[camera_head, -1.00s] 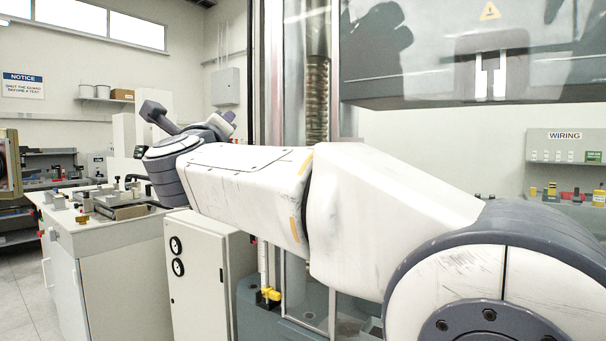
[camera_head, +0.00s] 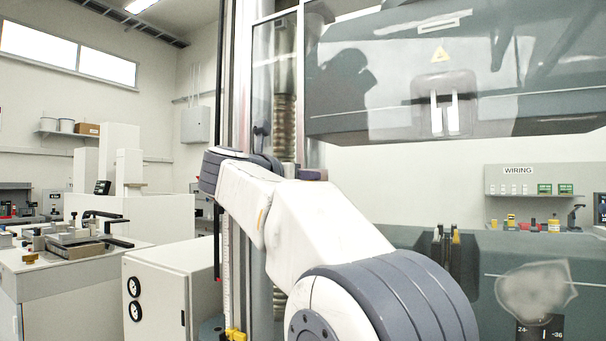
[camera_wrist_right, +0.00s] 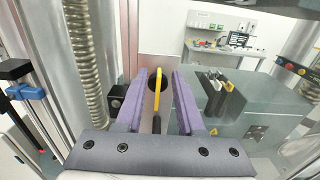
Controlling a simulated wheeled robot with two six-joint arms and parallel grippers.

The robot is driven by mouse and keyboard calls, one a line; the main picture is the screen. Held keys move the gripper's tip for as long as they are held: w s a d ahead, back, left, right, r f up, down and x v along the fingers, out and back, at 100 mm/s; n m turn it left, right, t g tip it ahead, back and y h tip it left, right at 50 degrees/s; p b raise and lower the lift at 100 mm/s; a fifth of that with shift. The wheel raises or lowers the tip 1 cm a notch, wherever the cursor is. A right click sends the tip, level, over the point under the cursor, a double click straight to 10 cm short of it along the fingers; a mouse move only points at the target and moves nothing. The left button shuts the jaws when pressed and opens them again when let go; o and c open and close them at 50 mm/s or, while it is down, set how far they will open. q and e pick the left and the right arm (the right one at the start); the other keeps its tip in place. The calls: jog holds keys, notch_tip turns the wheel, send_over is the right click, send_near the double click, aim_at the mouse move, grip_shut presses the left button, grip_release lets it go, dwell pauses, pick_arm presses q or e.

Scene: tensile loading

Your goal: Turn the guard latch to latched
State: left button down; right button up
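The guard latch appears as a narrow yellow handle (camera_wrist_right: 158,92) with a black round part behind it and a dark lower end, in the right wrist view. It stands nearly upright against a light metal post. My right gripper (camera_wrist_right: 161,73) has its two purple fingers spread, one on each side of the handle. Gaps show between the fingers and the handle. In the head view my right arm hides the latch, and only small parts of the right gripper (camera_head: 262,133) show at the machine's column. My left gripper is out of view.
A ribbed spring-like column (camera_wrist_right: 86,60) stands left of the fingers in the wrist view. Black grips (camera_wrist_right: 213,92) lie behind clear panel to the right. In the head view, a large dark machine head (camera_head: 400,75) hangs above and a white cabinet (camera_head: 155,300) stands left.

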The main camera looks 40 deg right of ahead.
jog(key=shift+w+d, duration=0.25)
jog(key=shift+d, duration=0.4)
grip_shut()
